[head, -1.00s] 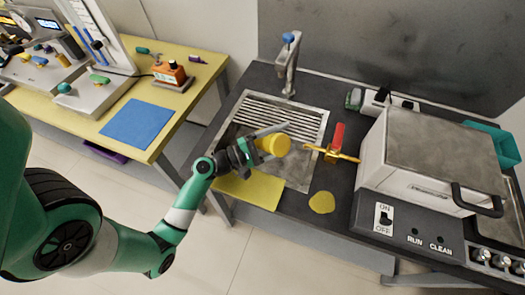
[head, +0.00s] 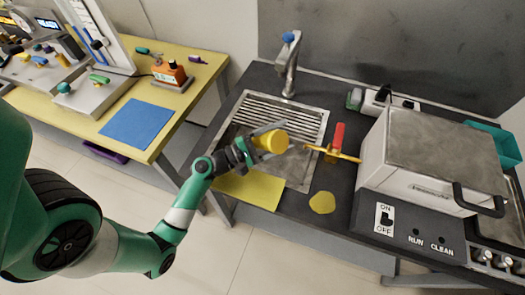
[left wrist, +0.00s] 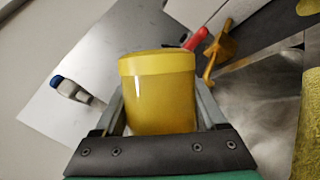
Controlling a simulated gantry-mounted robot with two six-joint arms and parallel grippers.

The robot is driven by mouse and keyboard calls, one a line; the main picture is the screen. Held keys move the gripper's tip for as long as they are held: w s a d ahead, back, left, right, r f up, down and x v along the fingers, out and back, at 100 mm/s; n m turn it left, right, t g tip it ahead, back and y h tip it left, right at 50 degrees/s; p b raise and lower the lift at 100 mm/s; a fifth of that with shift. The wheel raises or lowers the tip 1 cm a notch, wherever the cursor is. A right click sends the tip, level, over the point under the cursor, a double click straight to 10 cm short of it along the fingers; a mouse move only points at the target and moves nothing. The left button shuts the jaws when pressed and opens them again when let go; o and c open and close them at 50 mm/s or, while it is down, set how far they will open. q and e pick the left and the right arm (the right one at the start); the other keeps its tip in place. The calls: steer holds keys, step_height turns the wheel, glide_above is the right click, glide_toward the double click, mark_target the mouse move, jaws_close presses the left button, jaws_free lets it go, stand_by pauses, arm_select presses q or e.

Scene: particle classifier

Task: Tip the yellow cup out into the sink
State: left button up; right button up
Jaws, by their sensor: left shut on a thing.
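My left gripper (head: 262,142) is shut on the yellow cup (head: 272,142) and holds it above the sink (head: 298,174). In the head view the cup is tilted over on its side, its wide end toward the right. In the left wrist view the cup (left wrist: 158,95) sits between the two fingers, and its inside does not show, so I cannot tell what it holds. The sink has a ridged drainer at its back and a plain basin at its front. My right gripper is in neither view.
A faucet (head: 289,65) with a blue top stands behind the sink. A red-handled brass valve (head: 335,148) is at the sink's right. A yellow mat (head: 250,190) and a yellow round pad (head: 322,203) lie in front. A large grey box machine (head: 430,160) stands at the right.

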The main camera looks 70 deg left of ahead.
arm_select(q)
steer(key=shift+s+a+r+n, duration=0.1)
steer(key=shift+a+r+n, duration=0.1)
steer(key=shift+n, duration=0.2)
stand_by(0.4)
stand_by(0.7)
